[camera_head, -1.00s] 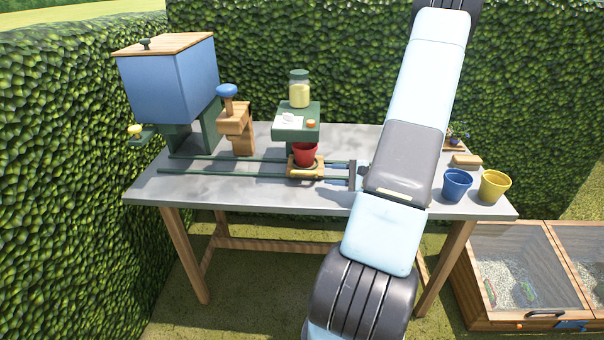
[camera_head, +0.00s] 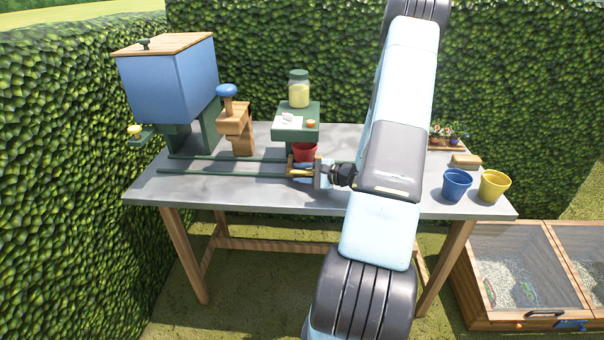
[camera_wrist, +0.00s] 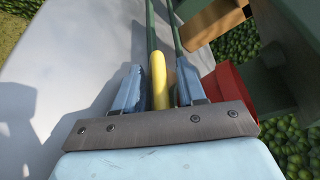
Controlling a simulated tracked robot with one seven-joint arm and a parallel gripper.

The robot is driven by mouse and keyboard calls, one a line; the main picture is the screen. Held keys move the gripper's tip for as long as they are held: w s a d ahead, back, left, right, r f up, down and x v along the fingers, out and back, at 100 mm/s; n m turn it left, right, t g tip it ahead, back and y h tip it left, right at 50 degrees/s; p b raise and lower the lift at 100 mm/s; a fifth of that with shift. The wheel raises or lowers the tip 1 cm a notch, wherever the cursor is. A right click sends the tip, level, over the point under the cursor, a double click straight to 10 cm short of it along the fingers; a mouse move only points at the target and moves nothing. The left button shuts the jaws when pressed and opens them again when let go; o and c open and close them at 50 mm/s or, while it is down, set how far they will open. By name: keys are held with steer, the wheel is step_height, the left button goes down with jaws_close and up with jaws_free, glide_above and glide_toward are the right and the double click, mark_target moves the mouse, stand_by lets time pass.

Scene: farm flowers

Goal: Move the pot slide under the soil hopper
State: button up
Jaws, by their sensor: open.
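The pot slide (camera_head: 292,166) is a small wooden carriage on two green rails (camera_head: 225,170) on the table. It carries a red pot (camera_head: 305,151) and has a yellow handle (camera_wrist: 159,80). The slide stands below the green seed dispenser (camera_head: 296,122) with the glass jar. The blue soil hopper (camera_head: 168,85) with a wooden lid stands at the left end of the rails. My gripper (camera_wrist: 157,88) is open, with one blue finger on each side of the yellow handle. In the head view, my gripper (camera_head: 306,171) partly hides the slide.
A wooden press with a blue knob (camera_head: 227,91) stands between hopper and dispenser. Blue (camera_head: 457,184) and yellow (camera_head: 494,185) pots stand at the table's right. The rails between slide and hopper look clear. Hedges rise behind and at left.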

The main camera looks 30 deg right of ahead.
jaws_close()
stand_by(0.6)
